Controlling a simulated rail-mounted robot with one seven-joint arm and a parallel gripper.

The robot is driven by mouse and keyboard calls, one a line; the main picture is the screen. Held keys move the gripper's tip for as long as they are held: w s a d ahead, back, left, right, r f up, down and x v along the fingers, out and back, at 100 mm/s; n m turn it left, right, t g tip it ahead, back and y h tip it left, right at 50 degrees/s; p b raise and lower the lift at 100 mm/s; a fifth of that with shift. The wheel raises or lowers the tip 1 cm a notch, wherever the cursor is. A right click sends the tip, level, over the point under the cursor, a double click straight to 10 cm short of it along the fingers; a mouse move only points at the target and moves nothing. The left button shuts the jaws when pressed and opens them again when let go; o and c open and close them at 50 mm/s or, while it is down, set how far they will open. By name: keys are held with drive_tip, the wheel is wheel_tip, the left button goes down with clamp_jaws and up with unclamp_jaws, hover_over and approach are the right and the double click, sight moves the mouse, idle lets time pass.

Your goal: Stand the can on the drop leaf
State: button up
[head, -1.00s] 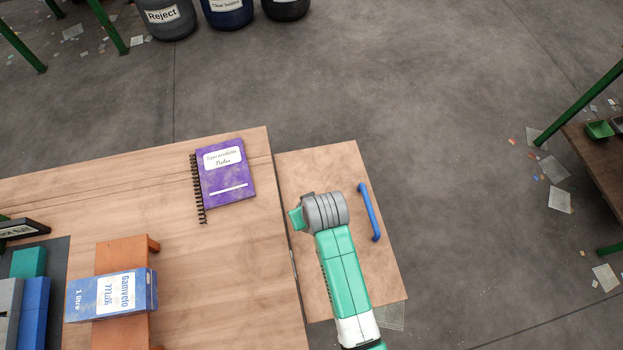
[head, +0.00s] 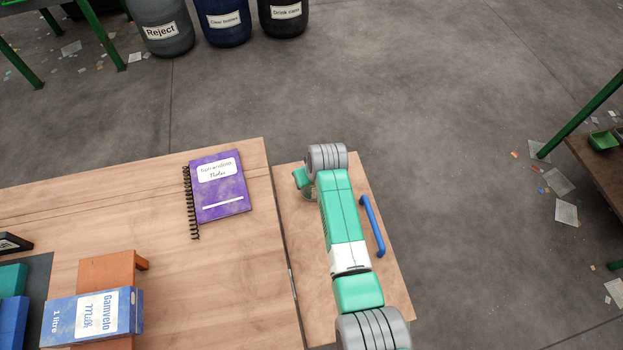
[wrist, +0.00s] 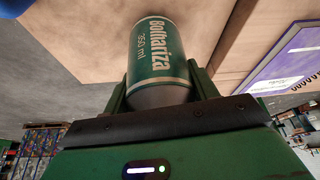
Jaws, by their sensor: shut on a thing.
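The can (wrist: 158,50) is green and silver, with "Bolhariza 350 ml" lettering. In the wrist view my gripper (wrist: 160,92) is shut on it, a finger on each side. The drop leaf (head: 305,245) is a pale wooden panel along the table's right edge, with a blue handle (head: 373,226); it also shows in the wrist view (wrist: 75,40). In the head view my arm hangs over the leaf and hides the can. The can's far end points at the wood; I cannot tell whether it touches.
A purple notebook (head: 219,187) lies on the table (head: 230,270) left of the leaf. A milk carton (head: 95,316) lies on an orange stand (head: 107,268) further left. Labelled bins (head: 222,22) stand at the back. The leaf around my arm looks clear.

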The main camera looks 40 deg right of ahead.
drive_tip(key=shift+f, duration=0.1)
drive_tip(key=shift+f, duration=0.2)
drive_tip(key=o, duration=0.9)
drive_tip(key=shift+o, duration=0.2)
drive_tip(key=p+v, duration=0.4)
drive_tip(key=v, duration=0.8)
drive_tip(key=shift+r+p, duration=0.2)
drive_tip(key=shift+p, duration=0.1)
